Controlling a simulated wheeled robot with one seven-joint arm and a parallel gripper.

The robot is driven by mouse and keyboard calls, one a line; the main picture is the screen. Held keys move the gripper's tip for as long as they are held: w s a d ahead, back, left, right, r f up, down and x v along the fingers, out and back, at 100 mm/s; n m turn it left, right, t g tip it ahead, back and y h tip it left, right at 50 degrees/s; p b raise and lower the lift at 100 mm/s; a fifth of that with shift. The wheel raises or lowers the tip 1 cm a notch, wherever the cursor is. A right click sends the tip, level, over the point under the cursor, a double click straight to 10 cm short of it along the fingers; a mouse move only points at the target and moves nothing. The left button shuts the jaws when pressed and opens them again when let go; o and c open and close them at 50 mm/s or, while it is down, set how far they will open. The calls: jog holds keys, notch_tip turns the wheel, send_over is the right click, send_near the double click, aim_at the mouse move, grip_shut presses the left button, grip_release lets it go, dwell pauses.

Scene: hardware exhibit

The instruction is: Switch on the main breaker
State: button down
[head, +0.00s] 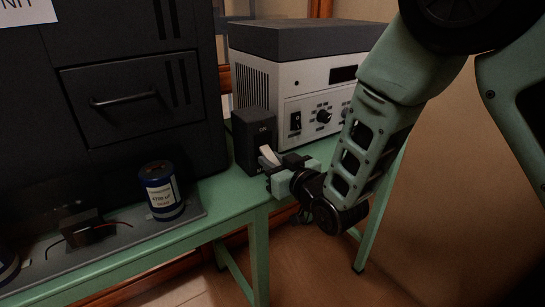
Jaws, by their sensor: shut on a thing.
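The main breaker (254,132) is a small dark box with a faint label near its top. It stands upright on the green table, in front of the grey instrument. A pale lever (268,154) sticks out of its front. My gripper (273,165) is at this lever, shut on it. My fingers and wrist hide the lower front of the breaker and part of the lever, so I cannot tell its exact position.
The grey instrument (300,80) with knobs stands behind. A dark cabinet (130,80) with a handle is at left. A blue capacitor (161,190) and a small black part (82,228) with red wires sit on a grey mat (190,212). The green table edge (240,212) runs below.

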aim_at(268, 152)
notch_tip(268, 152, up, 2)
jog(key=g+h+p, duration=0.1)
jog(key=p, duration=0.3)
jog(key=shift+s+d+r+g+p, duration=0.1)
jog(key=shift+s+g+p, duration=0.05)
jog(key=shift+g+p, duration=0.25)
jog(key=g+h+p, duration=0.1)
jog(key=p, duration=0.2)
jog(key=r+g+h+p, duration=0.1)
jog(key=g+p, duration=0.1)
jog(key=p, duration=0.1)
jog(key=shift+r, duration=0.3)
jog(key=g+h+p, duration=0.1)
jog(key=p, duration=0.1)
jog(key=g+p, duration=0.1)
jog(key=p, duration=0.1)
jog(key=shift+r+h, duration=0.35)
jog(key=shift+h, duration=0.05)
jog(key=g+p, duration=0.1)
jog(key=g+h+p, duration=0.1)
jog(key=p, duration=0.1)
jog(key=shift+w+r, duration=0.15)
jog(key=shift+w, duration=0.1)
jog(key=shift+h+p, duration=0.3)
jog(key=shift+p, duration=0.1)
jog(key=c, duration=1.2)
grip_release()
jog(key=shift+c, duration=0.2)
